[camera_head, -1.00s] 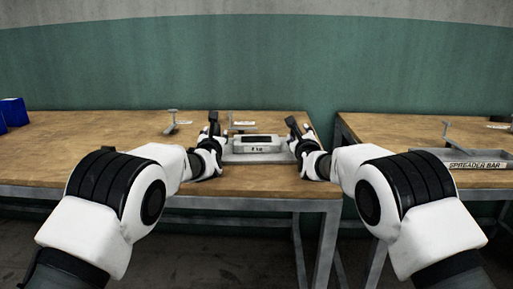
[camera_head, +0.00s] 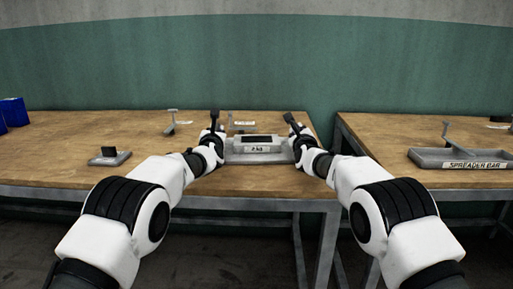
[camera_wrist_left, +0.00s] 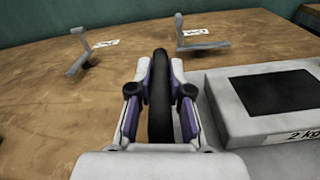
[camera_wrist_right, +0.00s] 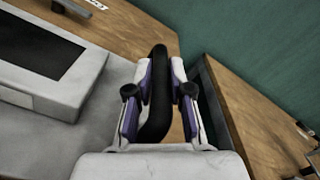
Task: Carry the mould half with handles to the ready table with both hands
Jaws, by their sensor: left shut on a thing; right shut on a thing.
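The mould half (camera_head: 262,150) is a pale grey block with a dark rectangle on top, a "2 kg" label on its front and a black upright handle at each side. It is at the right end of the left wooden table in the head view; I cannot tell whether it touches the top. It shows in part in the left wrist view (camera_wrist_left: 235,110) and right wrist view (camera_wrist_right: 75,90). My left gripper (camera_head: 214,130) is shut on the left handle (camera_wrist_left: 160,95). My right gripper (camera_head: 294,130) is shut on the right handle (camera_wrist_right: 157,95).
A small grey plate with a black block (camera_head: 109,157) lies left of my left arm. Grey stands with labels (camera_head: 172,124) are behind. Blue boxes (camera_head: 13,112) stand far left. Across a gap, the right table (camera_head: 385,133) holds a "SPREADER BAR" tray (camera_head: 430,158). A green wall backs both tables.

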